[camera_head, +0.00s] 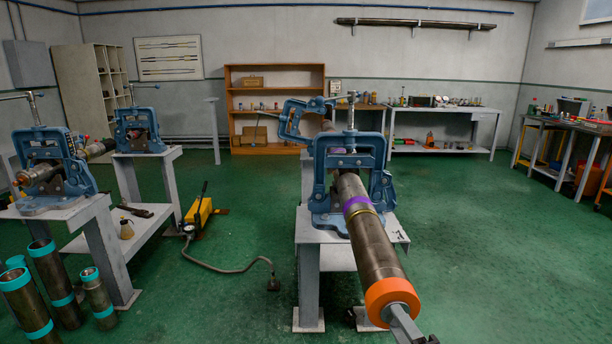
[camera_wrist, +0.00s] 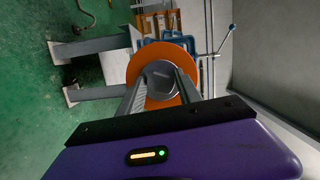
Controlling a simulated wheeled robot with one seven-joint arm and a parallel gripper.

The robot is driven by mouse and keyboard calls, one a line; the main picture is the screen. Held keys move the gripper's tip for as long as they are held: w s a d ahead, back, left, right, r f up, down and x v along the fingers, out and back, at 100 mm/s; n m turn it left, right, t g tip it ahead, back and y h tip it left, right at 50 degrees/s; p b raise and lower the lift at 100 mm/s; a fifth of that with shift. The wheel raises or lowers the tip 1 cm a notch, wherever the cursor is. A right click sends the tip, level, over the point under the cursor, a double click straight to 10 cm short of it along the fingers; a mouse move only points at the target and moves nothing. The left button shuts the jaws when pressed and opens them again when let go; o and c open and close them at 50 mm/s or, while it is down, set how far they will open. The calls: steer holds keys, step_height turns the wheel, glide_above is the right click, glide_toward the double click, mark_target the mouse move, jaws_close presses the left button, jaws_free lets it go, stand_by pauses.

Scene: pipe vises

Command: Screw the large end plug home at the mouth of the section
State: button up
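The pipe section (camera_head: 371,242) is a long dark steel tube clamped in the blue centre vise (camera_head: 350,158), its mouth pointing toward me. The large end plug (camera_head: 391,292) has a wide orange rim and sits in line with the tube at the mouth. In the wrist view the plug (camera_wrist: 138,66) shows its orange rim around a round grey middle. My gripper (camera_wrist: 160,84) has one grey finger on each side of that grey middle, seemingly touching it. In the head view my gripper (camera_head: 399,318) reaches the plug from the lower right. The thread is hidden.
The vise stands on a grey bench (camera_head: 308,228). A yellow hand pump (camera_head: 199,213) with a hose lies on the floor to its left. Several teal-banded tubes (camera_head: 52,285) stand at the lower left. The green floor at right is clear.

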steer(key=shift+r, duration=0.15)
steer(key=shift+a+v, duration=0.25)
steer(key=shift+v, duration=0.8)
steer(key=shift+s, duration=0.1)
